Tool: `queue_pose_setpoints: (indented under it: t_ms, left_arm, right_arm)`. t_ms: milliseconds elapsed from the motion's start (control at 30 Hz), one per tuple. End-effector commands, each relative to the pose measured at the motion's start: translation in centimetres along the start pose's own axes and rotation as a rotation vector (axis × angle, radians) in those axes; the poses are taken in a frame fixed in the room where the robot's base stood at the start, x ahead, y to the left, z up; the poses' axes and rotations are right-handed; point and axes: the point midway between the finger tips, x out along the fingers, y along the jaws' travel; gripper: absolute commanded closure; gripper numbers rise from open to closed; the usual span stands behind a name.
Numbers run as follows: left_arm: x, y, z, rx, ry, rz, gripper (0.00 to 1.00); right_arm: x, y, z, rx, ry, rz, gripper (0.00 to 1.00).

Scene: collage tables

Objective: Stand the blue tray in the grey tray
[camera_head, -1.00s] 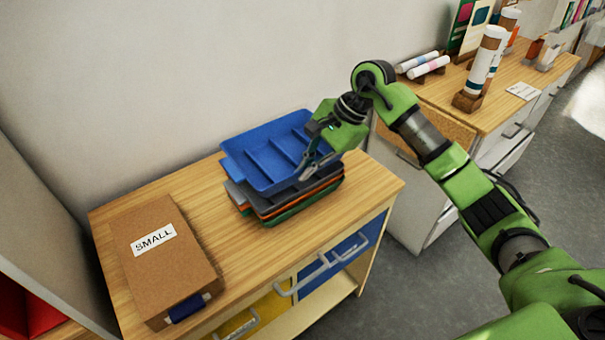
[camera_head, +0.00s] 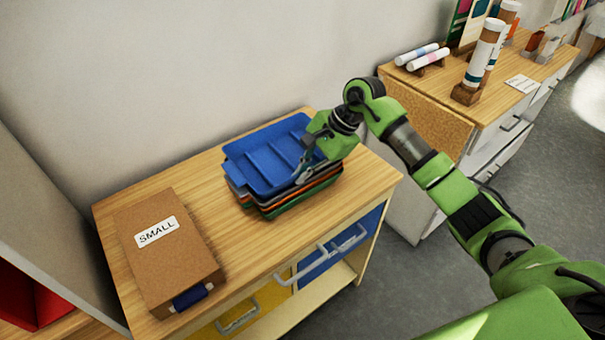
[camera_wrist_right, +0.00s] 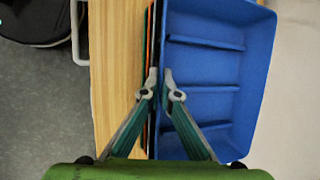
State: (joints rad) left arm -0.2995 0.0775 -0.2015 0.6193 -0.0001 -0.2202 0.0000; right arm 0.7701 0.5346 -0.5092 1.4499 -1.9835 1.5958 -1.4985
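The blue tray (camera_head: 262,165), with dividers inside, sits low on top of a stack of trays. The grey tray (camera_head: 236,190) shows as a thin edge under it; whether the blue tray is fully seated is hard to tell. My right gripper (camera_head: 300,172) is at the right front wall of the blue tray. In the right wrist view the fingertips (camera_wrist_right: 160,82) are closed on the wall of the blue tray (camera_wrist_right: 205,65), one finger inside and one outside. My left gripper is out of view.
An orange tray and a green tray (camera_head: 300,199) lie under the grey one on the wooden cabinet top (camera_head: 250,246). A brown box marked SMALL (camera_head: 180,275) stands to the left. The wall is close behind. A second cabinet with tubes (camera_head: 485,55) is at the right.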

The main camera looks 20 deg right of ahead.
Motion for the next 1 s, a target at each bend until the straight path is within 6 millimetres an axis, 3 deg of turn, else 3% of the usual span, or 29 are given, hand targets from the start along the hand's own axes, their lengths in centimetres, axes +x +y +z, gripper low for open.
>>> queue_pose_setpoints:
  t_ms: [367,433,833,1000]
  left_arm:
    - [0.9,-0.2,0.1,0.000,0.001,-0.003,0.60]
    - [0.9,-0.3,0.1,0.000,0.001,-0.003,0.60]
    - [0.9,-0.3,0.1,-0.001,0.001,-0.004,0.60]
    - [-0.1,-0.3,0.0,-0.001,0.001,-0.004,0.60]
  right_arm:
    - [1.3,0.9,-0.4,0.004,0.001,0.018,1.00]
    - [1.4,0.9,-0.5,0.006,0.002,0.021,0.80]
    - [1.1,0.7,-0.5,0.005,0.003,0.014,0.79]
    - [0.3,0.3,-0.1,0.005,0.002,0.011,0.79]
